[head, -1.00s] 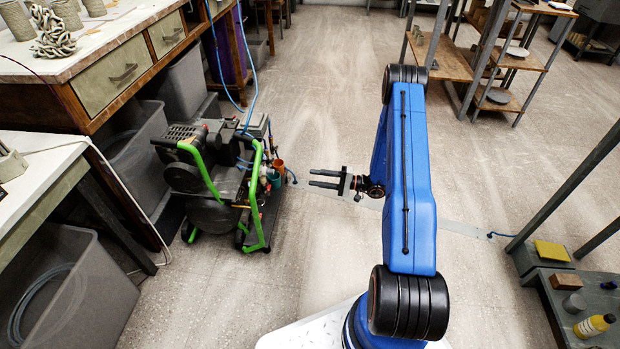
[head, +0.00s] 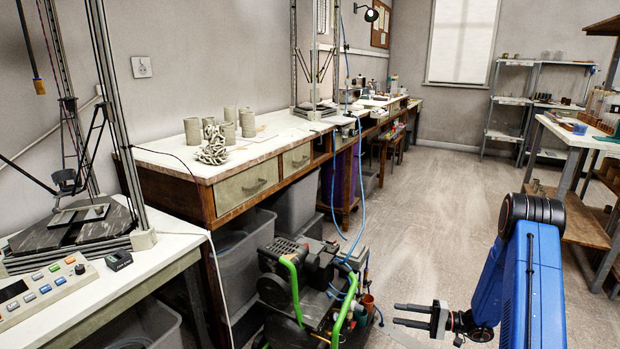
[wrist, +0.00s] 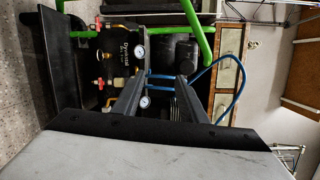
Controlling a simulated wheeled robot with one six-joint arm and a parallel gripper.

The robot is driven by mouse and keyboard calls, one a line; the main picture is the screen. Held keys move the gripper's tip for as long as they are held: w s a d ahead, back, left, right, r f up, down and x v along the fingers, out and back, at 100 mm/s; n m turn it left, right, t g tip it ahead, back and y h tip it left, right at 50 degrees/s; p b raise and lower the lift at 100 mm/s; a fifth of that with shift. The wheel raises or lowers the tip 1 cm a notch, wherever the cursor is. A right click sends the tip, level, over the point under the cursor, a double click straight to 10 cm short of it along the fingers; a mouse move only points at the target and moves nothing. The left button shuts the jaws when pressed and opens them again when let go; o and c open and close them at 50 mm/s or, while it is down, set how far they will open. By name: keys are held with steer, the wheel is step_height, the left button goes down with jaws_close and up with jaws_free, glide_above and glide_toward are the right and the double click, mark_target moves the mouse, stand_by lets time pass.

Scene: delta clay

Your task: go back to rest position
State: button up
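My gripper (head: 412,315) is at the lower right of the head view, held out to the left from my blue arm. Its two dark fingers are parallel with a gap between them, and nothing is held. In the wrist view, my gripper (wrist: 158,98) shows both fingers apart, pointing toward a compressor (wrist: 118,55) with gauges and a green frame. In the head view the compressor (head: 318,285) stands on the floor left of my gripper, with visible space between them.
A long workbench (head: 235,190) with clay pots (head: 228,125) runs along the left wall. A delta printer (head: 75,225) and control box (head: 45,290) are at the near left. A shelf (head: 575,215) stands at the right. Open floor (head: 440,215) lies in the middle.

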steer(key=s+a+r+n+g+h, duration=0.3)
steer(key=s+a+r+g+h, duration=0.15)
steer(key=s+r, duration=0.6)
steer(key=s+a+r+n+g+h, duration=0.25)
steer(key=s+a+r, duration=0.4)
steer(key=r, duration=0.65)
steer(key=s+d+r+t+h, duration=0.3)
steer(key=s+r+h, duration=0.1)
steer(key=s, duration=0.7)
steer(key=s+d+r+t+h, duration=0.3)
steer(key=s+r+h, duration=0.2)
steer(key=s, duration=0.7)
step_height(320, 180, up, 3)
steer(key=shift+f+t+h, duration=0.2)
steer(key=shift+t+h, duration=0.1)
steer(key=shift+t, duration=0.1)
